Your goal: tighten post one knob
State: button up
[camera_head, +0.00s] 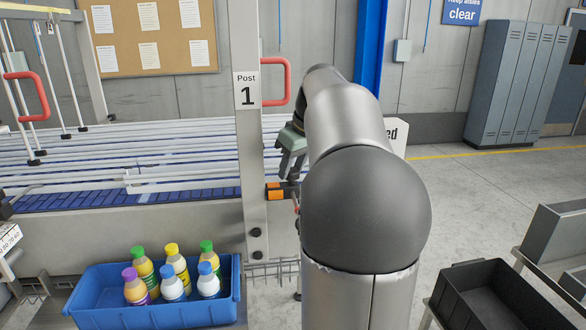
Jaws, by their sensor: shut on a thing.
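Post 1 (248,170) is a grey upright post with a white "Post 1" label. My gripper (291,180) is beside the post's right side, below the red handle, partly hidden by my own arm. It is shut on a small dark part by the post, which I take to be the post one knob; the fingertips and most of the knob are too small and covered to make out. An orange and black clamp piece (275,191) sits on the post at the same height, just left of my fingers.
A blue crate (160,317) with several capped bottles stands at the lower left. White guide rails (180,183) run over the blue conveyor (80,200). A red handle (287,82) juts out above my gripper. A black tray (494,300) is at the lower right; open floor lies behind it.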

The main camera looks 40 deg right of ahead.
jog(key=shift+a+m+h, duration=0.1)
jog(key=shift+m+h, duration=0.7)
jog(key=shift+m, duration=1.1)
jog(key=o, duration=1)
jog(key=v, duration=1.7)
jog(key=shift+r, duration=0.3)
jog(key=shift+w, duration=0.1)
